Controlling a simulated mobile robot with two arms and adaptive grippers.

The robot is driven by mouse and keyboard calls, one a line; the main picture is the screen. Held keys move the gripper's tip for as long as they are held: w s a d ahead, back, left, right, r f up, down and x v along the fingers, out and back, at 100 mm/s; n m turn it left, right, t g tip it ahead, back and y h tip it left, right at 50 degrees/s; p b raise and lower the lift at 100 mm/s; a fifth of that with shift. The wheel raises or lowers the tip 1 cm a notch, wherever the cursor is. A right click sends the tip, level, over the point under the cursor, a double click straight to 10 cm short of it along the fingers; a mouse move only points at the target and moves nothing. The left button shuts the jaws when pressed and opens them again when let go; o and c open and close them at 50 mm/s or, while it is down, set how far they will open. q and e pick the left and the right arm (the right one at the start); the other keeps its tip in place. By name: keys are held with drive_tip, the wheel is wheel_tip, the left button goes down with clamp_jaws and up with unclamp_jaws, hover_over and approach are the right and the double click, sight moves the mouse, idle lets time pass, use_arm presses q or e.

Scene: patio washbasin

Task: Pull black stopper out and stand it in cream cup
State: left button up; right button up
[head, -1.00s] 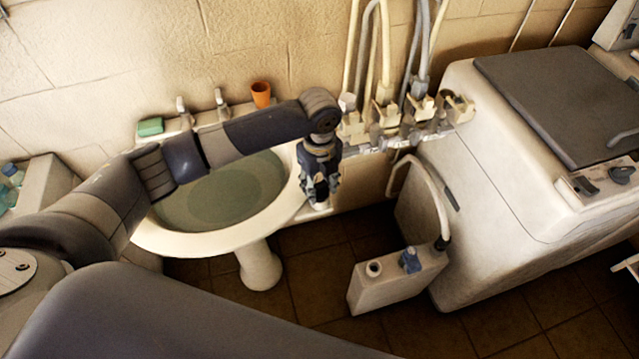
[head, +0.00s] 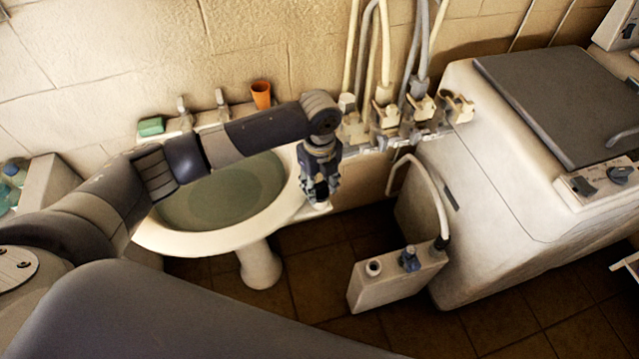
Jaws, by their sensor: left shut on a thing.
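My left gripper (head: 322,193) points down over the right end of the white washbasin's rim (head: 225,240). It is shut on a small dark thing, apparently the black stopper, mostly hidden between the fingers. A small pale thing, apparently the cream cup (head: 322,206), shows just below the fingertips at the rim. I cannot tell whether the stopper is inside it or just above it. The basin holds greenish water (head: 225,190), and its drain is not clear to see. My right gripper is not in view.
An orange cup (head: 261,95) and a green soap or sponge (head: 151,126) stand on the back ledge beside the taps (head: 222,103). Pipes and valves (head: 388,112) line the wall. A white machine (head: 500,180) and a pale canister (head: 395,278) stand to the right.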

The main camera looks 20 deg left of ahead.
sight(319, 186)
use_arm(q)
drive_tip(key=shift+f, duration=0.5)
drive_tip(key=o, duration=0.8)
drive_tip(key=shift+c, duration=0.2)
wheel_tip(319, 186, up, 8)
drive_tip(key=p, duration=0.8)
drive_tip(key=shift+r, duration=0.4)
drive_tip(key=shift+r+p, duration=0.4)
drive_tip(key=shift+r, duration=0.75)
